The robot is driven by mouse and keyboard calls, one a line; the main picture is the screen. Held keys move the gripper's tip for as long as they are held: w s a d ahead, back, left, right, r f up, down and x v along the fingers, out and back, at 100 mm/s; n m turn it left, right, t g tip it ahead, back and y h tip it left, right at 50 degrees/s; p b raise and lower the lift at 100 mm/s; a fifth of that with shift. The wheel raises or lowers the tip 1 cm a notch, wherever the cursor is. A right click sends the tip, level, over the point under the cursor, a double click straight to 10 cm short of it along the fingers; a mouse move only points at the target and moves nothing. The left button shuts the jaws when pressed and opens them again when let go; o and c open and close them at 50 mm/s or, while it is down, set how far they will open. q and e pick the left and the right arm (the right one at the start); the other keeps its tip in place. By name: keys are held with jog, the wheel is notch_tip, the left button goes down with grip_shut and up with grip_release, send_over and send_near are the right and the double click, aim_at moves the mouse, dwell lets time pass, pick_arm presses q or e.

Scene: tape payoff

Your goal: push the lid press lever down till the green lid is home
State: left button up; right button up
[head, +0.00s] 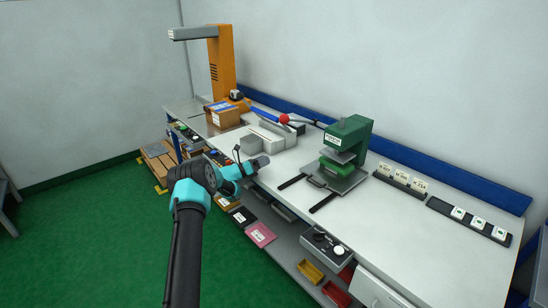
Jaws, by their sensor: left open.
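The green lid press (355,130) stands on the white bench near the wall. Its lever ends in a red ball (284,119) that sticks out to the left, roughly level. My left gripper (262,162) is open at the bench's front edge, left of the press. It is apart from the red ball, nearer the front. My right gripper is not in view.
A grey-white box-like fixture (268,138) stands between my left gripper and the lever. An orange column (222,65) and a cardboard box (224,115) are at the far left. Label holders (402,180) and a dark tray (468,218) lie right of the press. The front right bench is clear.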

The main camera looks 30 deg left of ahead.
pick_arm(q)
jog(key=v, duration=0.7)
jog(key=shift+s, duration=0.1)
